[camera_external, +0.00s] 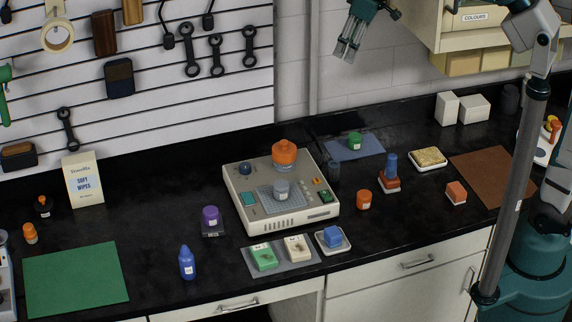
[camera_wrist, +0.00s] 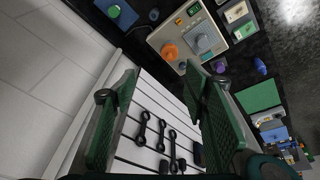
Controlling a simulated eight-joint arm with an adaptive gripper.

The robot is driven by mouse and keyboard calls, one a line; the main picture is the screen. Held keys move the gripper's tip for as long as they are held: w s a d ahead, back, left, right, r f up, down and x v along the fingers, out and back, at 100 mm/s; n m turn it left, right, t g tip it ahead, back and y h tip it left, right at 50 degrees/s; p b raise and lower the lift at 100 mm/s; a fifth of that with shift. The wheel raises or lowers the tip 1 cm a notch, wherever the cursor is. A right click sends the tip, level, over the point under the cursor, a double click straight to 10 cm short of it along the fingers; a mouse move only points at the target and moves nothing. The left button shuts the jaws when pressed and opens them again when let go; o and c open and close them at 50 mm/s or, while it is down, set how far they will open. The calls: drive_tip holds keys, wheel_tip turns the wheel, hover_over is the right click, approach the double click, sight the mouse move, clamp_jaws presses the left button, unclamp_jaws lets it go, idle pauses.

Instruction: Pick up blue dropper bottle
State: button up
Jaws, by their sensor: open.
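The blue dropper bottle (camera_external: 187,262) stands upright on the black bench near its front edge, right of the green mat, with a white label on its front. In the wrist view a small blue bottle shape (camera_wrist: 260,66) lies beyond the right finger. My gripper (camera_external: 346,50) is high above the bench near the back wall, far up and right of the bottle. In the wrist view my gripper (camera_wrist: 165,95) has its two green fingers spread wide with nothing between them.
A beige instrument (camera_external: 240,200) with an orange-topped jar stands mid-bench. A purple-capped jar (camera_external: 211,217) stands close right of the bottle. The green mat (camera_external: 75,278) is bare. Tools hang on the slatted wall.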

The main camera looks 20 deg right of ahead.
drive_tip(key=a+n+g, duration=0.1)
drive_tip(key=a+n, duration=0.2)
drive_tip(key=a, duration=1.3)
drive_tip(key=n+g+h, duration=0.2)
drive_tip(key=n, duration=0.5)
hover_over(183, 246)
wheel_tip(183, 246, down, 13)
wheel_tip(183, 246, down, 31)
drive_tip(key=shift+f+b, duration=0.1)
drive_tip(key=shift+b, duration=0.25)
drive_tip(key=shift+f, duration=0.15)
drive_tip(key=shift+f, duration=1.3)
